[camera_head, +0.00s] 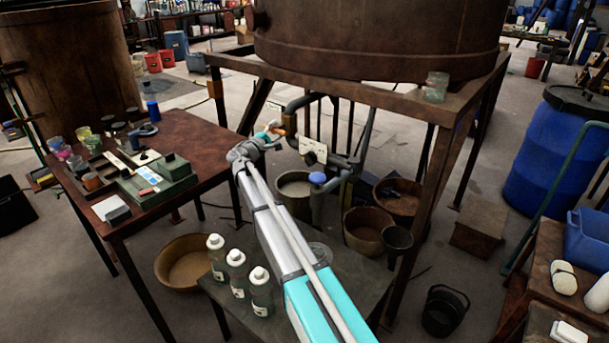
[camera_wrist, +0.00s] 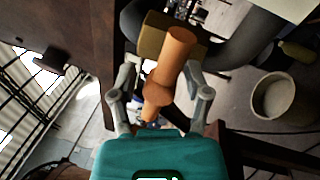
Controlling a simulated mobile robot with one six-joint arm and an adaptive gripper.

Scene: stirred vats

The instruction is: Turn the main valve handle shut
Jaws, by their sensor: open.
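The orange-copper valve handle (camera_wrist: 176,50) fills the middle of the wrist view, tilted up to the right from a round knuckle. A brass-brown valve body (camera_wrist: 151,36) sits behind it on a dark grey pipe (camera_wrist: 255,38). My gripper (camera_wrist: 162,78) is open, with one finger on each side of the handle and a visible gap on both sides. In the head view my gripper (camera_head: 266,138) is at the pipework under the vat, and a small orange part of the handle (camera_head: 277,131) shows beside it. The arm and wrist hide much of the valve there.
The vat's brown steel frame (camera_head: 433,193) stands close on the right of the pipework. A blue knob (camera_head: 317,179) is on a lower pipe. Bottles (camera_head: 237,272) stand on a low table beneath my arm. A cluttered brown table (camera_head: 190,140) is at left.

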